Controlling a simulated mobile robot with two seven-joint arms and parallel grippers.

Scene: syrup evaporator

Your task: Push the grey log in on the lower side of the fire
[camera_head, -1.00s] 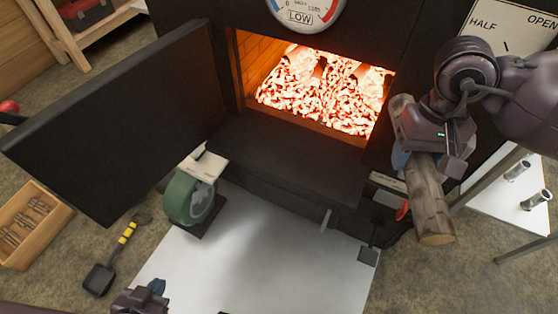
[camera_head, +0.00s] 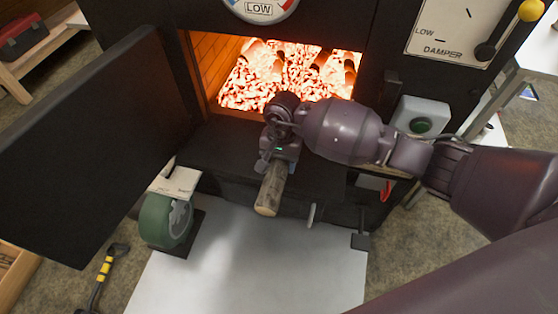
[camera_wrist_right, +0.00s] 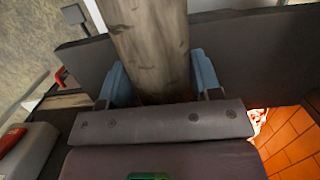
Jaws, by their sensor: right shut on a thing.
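The grey log (camera_head: 270,193) is held in my right gripper (camera_head: 275,163), in front of the open firebox and just above the dark front ledge. Its near end points toward me; the gripper hides its far part. In the right wrist view the log (camera_wrist_right: 150,45) runs between the two blue fingers (camera_wrist_right: 160,82), which are shut on it. The fire (camera_head: 285,72) glows behind the open door, with a few darker pieces on the embers. I cannot tell from this view which side lies lower. My left gripper is not in view.
The black firebox door (camera_head: 100,140) stands open at the left. A green wheel-like part (camera_head: 165,220) stands below it. A pale sheet (camera_head: 250,265) covers the floor in front. A shovel (camera_head: 105,268) lies at lower left. The damper panel (camera_head: 450,30) is at upper right.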

